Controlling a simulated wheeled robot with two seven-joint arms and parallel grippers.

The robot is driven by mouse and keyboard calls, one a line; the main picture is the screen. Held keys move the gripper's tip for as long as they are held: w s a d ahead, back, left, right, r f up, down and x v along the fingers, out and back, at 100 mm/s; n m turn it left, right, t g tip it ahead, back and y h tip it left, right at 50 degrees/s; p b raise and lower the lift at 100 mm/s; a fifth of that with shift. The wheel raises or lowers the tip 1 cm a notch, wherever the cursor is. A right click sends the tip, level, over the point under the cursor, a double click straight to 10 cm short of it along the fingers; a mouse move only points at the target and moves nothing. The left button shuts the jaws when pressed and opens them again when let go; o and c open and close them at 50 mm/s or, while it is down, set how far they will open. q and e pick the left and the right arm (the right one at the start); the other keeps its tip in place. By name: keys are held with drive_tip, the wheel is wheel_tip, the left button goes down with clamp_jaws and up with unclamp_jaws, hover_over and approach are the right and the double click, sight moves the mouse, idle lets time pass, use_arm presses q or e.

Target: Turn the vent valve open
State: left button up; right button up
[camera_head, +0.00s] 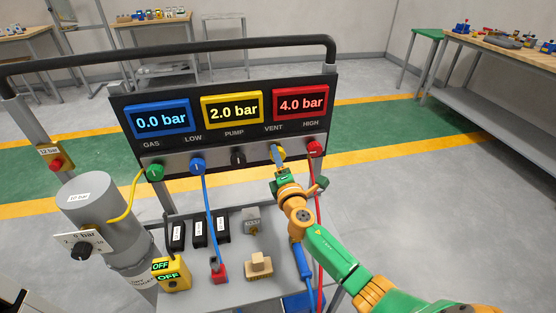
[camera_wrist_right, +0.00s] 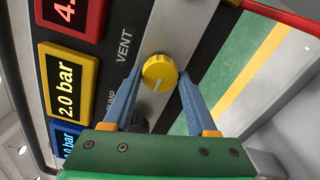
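The vent valve is a yellow round knob (camera_head: 280,150) below the VENT label on the panel; it also shows in the right wrist view (camera_wrist_right: 159,71), with a pale pointer line on its face. My right gripper (camera_head: 277,160) is at the knob. In the right wrist view its two blue fingers (camera_wrist_right: 159,76) stand on either side of the knob, with narrow gaps visible, so it looks open around it. In the head view the fingers partly hide the knob. My left gripper is in neither view.
The panel displays read 0.0 bar (camera_head: 160,119), 2.0 bar (camera_head: 233,109) and 4.0 bar (camera_head: 301,103). A black pump knob (camera_head: 238,158) and a red knob (camera_head: 315,148) flank the vent knob. A red hose (camera_head: 318,215) hangs beside my right arm. Small parts lie on the shelf (camera_head: 226,288) below.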

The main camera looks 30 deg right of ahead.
drive_tip(key=shift+o, duration=1.1)
drive_tip(key=v, duration=0.7)
drive_tip(key=shift+f, duration=0.1)
